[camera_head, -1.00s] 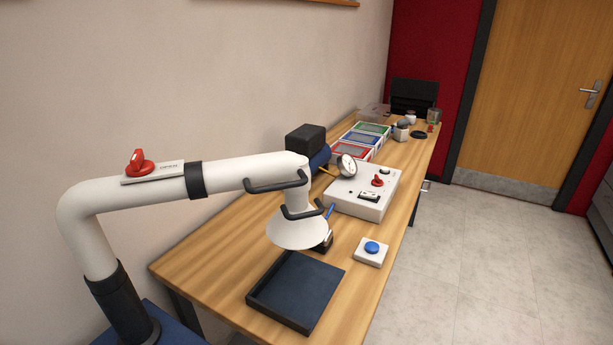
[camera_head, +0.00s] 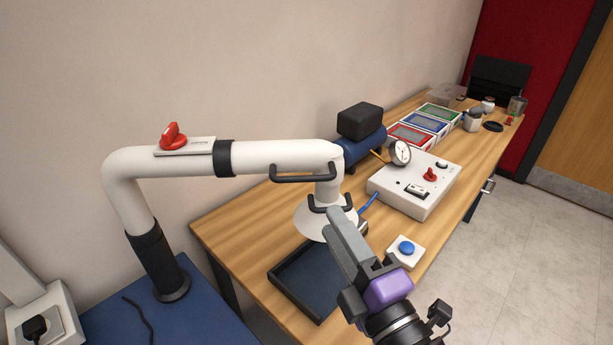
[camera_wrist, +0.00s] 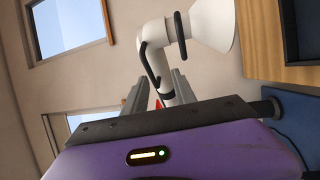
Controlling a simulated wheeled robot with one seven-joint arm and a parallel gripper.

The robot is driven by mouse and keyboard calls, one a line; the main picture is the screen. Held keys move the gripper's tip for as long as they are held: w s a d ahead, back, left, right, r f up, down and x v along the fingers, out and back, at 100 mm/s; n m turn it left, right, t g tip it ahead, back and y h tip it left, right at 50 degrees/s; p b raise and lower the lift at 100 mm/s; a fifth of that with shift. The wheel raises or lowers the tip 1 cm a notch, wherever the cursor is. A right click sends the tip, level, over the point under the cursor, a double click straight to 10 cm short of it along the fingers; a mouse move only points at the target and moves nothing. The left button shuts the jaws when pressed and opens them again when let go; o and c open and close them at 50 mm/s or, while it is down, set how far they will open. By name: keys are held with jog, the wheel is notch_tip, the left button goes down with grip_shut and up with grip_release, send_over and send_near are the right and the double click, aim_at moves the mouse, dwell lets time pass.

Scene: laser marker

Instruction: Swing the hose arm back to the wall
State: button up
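The white hose arm (camera_head: 265,156) reaches right from its post over the table, with a black bar handle (camera_head: 303,178) along its side. Its cone hood (camera_head: 315,222) hangs over the back of a dark tray (camera_head: 292,277), with a second black handle (camera_head: 330,206) above it. My gripper (camera_head: 340,220) is in front of the hood, its fingers pointing up toward it. In the wrist view my gripper's two fingers (camera_wrist: 158,82) stand apart with nothing held between them. The hose arm (camera_wrist: 163,85) shows beyond them.
A blue push-button box (camera_head: 405,250) lies close to my gripper's right. A white control box (camera_head: 415,186), a gauge (camera_head: 400,152) and a blue cylinder (camera_head: 360,147) stand behind.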

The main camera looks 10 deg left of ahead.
aim_at(303, 176)
jog(key=shift+n+y, duration=0.5)
jog(key=shift+n, duration=0.4)
jog(key=w+a+r+p, duration=0.1)
jog(key=w, duration=0.1)
jog(key=w+a+r+p, duration=0.1)
jog(key=w+a, duration=0.1)
jog(key=w+a+r+p, duration=0.1)
jog(key=w+a+r, duration=0.1)
jog(key=shift+w+a, duration=0.1)
jog(key=shift+a, duration=0.05)
jog(key=shift+w+a, duration=0.3)
jog(key=shift+w, duration=0.25)
jog(key=shift+f, duration=0.1)
grip_shut()
